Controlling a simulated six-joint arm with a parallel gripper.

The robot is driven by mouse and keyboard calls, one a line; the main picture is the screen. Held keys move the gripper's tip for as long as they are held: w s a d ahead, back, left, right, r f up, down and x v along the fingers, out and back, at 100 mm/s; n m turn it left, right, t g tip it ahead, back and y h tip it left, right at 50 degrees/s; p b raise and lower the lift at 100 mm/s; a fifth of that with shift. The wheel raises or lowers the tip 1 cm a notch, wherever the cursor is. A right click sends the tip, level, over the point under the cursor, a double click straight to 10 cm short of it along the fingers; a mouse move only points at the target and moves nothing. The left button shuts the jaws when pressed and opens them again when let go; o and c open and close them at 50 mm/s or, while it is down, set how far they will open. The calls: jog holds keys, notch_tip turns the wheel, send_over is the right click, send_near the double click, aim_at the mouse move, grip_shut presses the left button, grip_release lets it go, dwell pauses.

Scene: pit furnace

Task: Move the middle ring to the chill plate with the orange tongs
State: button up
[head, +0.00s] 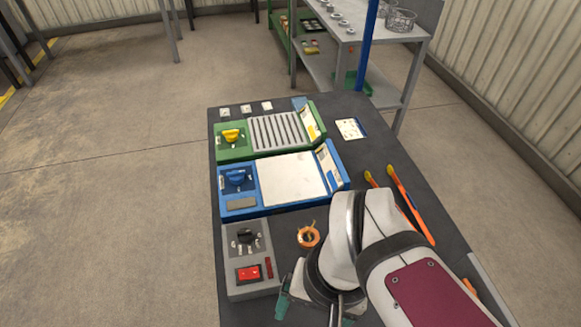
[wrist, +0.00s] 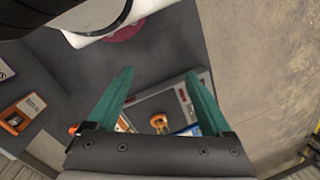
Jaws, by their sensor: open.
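My gripper (head: 316,310) hangs low over the front of the dark table, partly hidden by my arm. In the wrist view its two teal fingers (wrist: 158,74) are spread apart with nothing held between them. The orange tongs (head: 410,205) lie on the right side of the table, partly behind my arm, apart from my gripper. A blue unit with a pale flat plate (head: 290,178) and a green unit with a slatted plate (head: 277,132) stand at the left; I cannot tell which is the chill plate. I cannot make out the middle ring.
A grey control box (head: 250,262) with a black knob and red switch stands at the near left. A white card (head: 350,129) lies at the back. A metal shelf (head: 345,62) stands behind the table.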

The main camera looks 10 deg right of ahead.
jog(key=shift+o, duration=0.8)
jog(key=w+d+r+n, duration=0.1)
jog(key=w+d, duration=0.4)
jog(key=w, duration=0.6)
jog(key=shift+w+d+r+n+t, duration=0.25)
jog(key=shift+d+r+n+t, duration=0.05)
jog(key=shift+d+n, duration=0.1)
jog(key=w+d+f+n, duration=0.2)
jog(key=w+d, duration=0.7)
jog(key=w+d+f+n+h, duration=0.1)
jog(key=w+d+f, duration=0.1)
jog(key=d+f, duration=0.4)
jog(key=w+d+f+n, duration=0.1)
jog(key=w+d+f, duration=0.2)
jog(key=d, duration=1.1)
notch_tip(320, 180, down, 3)
jog(key=shift+w+d+f+n+t+h, duration=0.15)
jog(key=shift+w+d+n+t+h, duration=0.05)
jog(key=shift+n+t+h, duration=0.2)
jog(key=shift+w+a+f, duration=0.1)
jog(key=shift+w+f, duration=0.1)
jog(key=shift+f, duration=2.05)
jog(key=shift+w+f, duration=0.2)
jog(key=shift+f, duration=2.05)
